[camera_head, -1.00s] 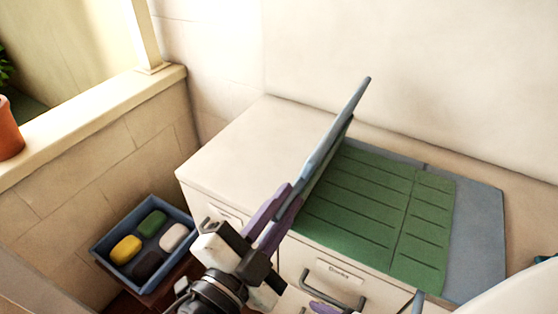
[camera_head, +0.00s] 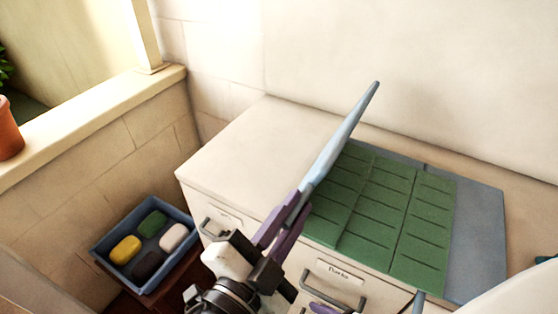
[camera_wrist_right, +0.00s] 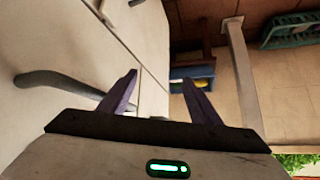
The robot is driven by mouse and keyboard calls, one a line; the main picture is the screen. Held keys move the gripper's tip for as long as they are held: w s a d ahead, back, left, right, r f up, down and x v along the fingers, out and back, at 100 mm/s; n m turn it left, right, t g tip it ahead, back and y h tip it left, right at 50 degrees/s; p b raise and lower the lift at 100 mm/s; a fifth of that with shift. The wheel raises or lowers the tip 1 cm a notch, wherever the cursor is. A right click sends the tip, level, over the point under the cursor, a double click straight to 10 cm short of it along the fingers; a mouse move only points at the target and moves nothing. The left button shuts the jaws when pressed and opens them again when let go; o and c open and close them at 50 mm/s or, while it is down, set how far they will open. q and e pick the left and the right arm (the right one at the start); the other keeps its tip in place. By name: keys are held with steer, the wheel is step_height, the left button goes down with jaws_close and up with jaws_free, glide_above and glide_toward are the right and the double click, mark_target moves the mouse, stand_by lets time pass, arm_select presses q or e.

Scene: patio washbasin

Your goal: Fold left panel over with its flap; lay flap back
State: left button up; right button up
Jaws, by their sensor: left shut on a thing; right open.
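The left panel (camera_head: 345,135) is pale blue-grey and stands raised and tilted, seen nearly edge-on in the head view. My left gripper (camera_head: 288,218), with purple fingers, is shut on its near end. The rest of the mat lies flat on the cabinet top, with green slatted sections (camera_head: 421,225) and a blue-grey part (camera_head: 480,235) at the right. I cannot tell which green strip is the flap. My right gripper is open and empty in the right wrist view (camera_wrist_right: 160,82), beside the cabinet front.
The cream cabinet top (camera_head: 260,145) is bare left of the panel. Drawer handles (camera_head: 335,287) stick out in front. A blue tray (camera_head: 188,258) with yellow, green, white and black pieces stands lower left. A wall closes off the back.

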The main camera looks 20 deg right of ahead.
arm_select(q)
steer(key=shift+w+r, duration=0.1)
steer(key=shift+w, duration=0.05)
steer(key=shift+w+a+r, duration=0.2)
steer(key=shift+w+a, duration=0.35)
steer(key=shift+w, duration=0.2)
steer(key=shift+w+a+r, duration=0.2)
steer(key=shift+w+a, duration=0.35)
steer(key=shift+w, duration=0.15)
steer(key=shift+w+a+f+b, duration=1.3)
steer(key=shift+w+a+f, duration=2.2)
steer(key=shift+w, duration=1.9)
step_height(320, 180, down, 10)
steer(key=w+a+b, duration=0.2)
steer(key=b, duration=0.4)
steer(key=shift+w+a+r+b, duration=0.2)
steer(key=shift+a+r+b, duration=0.05)
steer(key=shift+b, duration=0.1)
steer(key=o, duration=1.8)
steer(key=shift+w+a, duration=0.1)
